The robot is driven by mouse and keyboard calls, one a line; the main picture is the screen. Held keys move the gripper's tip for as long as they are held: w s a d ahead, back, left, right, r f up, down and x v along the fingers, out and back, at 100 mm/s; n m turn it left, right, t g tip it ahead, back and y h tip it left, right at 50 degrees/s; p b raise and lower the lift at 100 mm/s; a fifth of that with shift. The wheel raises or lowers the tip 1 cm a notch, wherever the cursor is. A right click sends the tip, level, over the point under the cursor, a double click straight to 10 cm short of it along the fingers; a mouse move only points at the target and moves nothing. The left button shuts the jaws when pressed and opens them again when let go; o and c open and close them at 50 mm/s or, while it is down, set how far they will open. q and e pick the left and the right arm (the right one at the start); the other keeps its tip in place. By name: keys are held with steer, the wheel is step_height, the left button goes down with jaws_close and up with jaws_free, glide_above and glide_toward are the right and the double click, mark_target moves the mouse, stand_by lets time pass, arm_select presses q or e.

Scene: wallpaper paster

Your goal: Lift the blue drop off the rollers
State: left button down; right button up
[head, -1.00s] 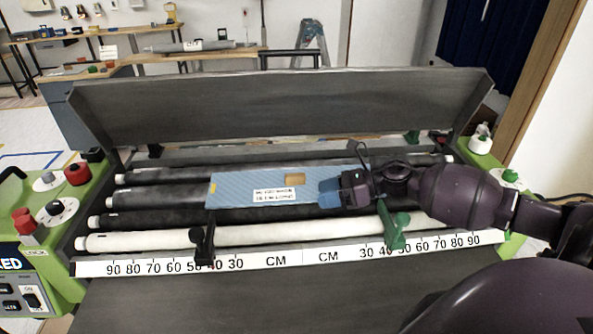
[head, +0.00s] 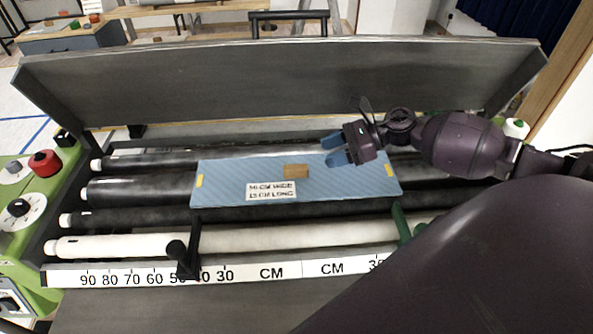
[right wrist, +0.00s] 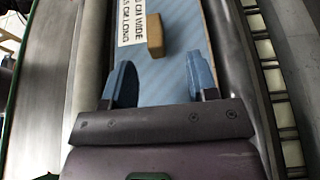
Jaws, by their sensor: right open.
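The blue drop (head: 225,180) is a flat light-blue sheet lying across the dark rollers (head: 140,188). It has a white printed label, yellow end marks and a small tan block (head: 296,171) on top. My right gripper (head: 337,150) is open and empty above the drop's back edge, right of the tan block. In the right wrist view its two blue fingers (right wrist: 156,82) stand apart with the drop (right wrist: 172,72) beyond them and the tan block (right wrist: 155,36) ahead between them. Whether the fingers touch the drop I cannot tell. My left gripper is not in view.
A raised grey lid (head: 280,95) stands behind the rollers. A white roller (head: 130,245) and a CM ruler strip (head: 245,272) run along the front. A black guide (head: 185,255) and a green guide (head: 402,222) rise in front of the drop.

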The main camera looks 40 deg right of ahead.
mark_target(298, 166)
steer(key=x, duration=0.3)
steer(key=shift+w+a, duration=0.1)
steer(key=shift+a, duration=0.3)
steer(key=shift+s+f+x, duration=0.1)
steer(key=shift+s+x, duration=0.05)
steer(key=shift+x, duration=0.85)
steer(key=shift+s+f+x, duration=0.1)
steer(key=shift+x, duration=0.9)
steer(key=shift+s+f+x, duration=0.1)
steer(key=shift+s+x, duration=0.05)
steer(key=shift+x, duration=0.8)
steer(key=shift+a, duration=0.1)
steer(key=shift+c, duration=0.3)
jaws_close()
